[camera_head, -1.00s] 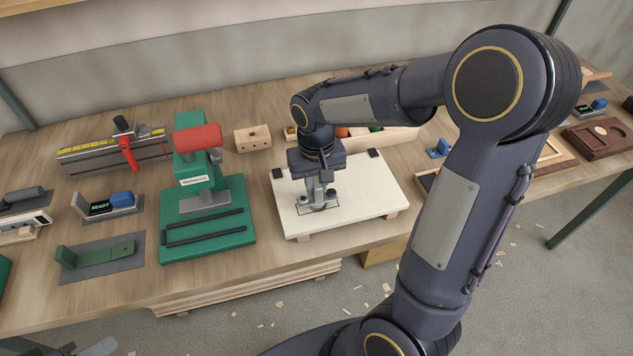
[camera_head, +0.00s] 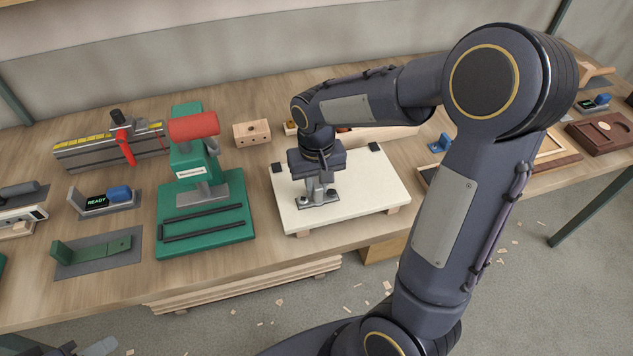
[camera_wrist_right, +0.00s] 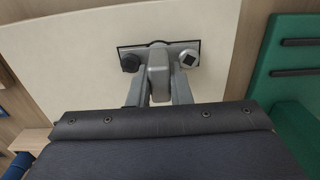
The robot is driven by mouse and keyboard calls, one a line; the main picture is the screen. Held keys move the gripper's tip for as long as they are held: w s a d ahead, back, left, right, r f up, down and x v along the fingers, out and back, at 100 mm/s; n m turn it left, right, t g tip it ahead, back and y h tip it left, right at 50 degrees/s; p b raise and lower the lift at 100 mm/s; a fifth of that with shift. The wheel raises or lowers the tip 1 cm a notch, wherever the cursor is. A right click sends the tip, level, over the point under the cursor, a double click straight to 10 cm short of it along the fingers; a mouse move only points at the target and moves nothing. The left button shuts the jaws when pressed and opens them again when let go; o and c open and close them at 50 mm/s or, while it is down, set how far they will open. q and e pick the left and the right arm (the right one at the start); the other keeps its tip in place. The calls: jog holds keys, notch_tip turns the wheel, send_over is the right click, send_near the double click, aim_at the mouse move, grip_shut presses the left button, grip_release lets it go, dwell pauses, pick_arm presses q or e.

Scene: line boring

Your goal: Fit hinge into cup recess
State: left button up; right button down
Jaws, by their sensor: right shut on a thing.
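The cream door panel (camera_head: 370,195) lies flat on wooden supports on the bench. My right gripper (camera_head: 318,200) points down over the panel's left part and is shut on the grey hinge (camera_wrist_right: 160,65). In the right wrist view the hinge's plate shows two round screw spots, and a dark outline borders it on the panel. The hinge sits at the panel's surface. The cup recess is hidden beneath it, so I cannot tell how deep it sits. My left gripper (camera_head: 90,348) shows only in part at the lower left edge.
A green machine with a red top (camera_head: 205,220) stands just left of the panel. A drilled wooden block (camera_head: 252,132) is behind. A grey-and-yellow fence with a red clamp (camera_head: 110,145) lies farther left. Frames and a dark panel (camera_head: 600,135) lie at the right.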

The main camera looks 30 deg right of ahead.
jog(key=shift+f, duration=0.2)
jog(key=c, duration=1.3)
grip_release()
jog(key=shift+o, duration=0.2)
jog(key=shift+r, duration=0.1)
notch_tip(320, 180, up, 8)
jog(key=p, duration=0.6)
jog(key=shift+p, duration=0.3)
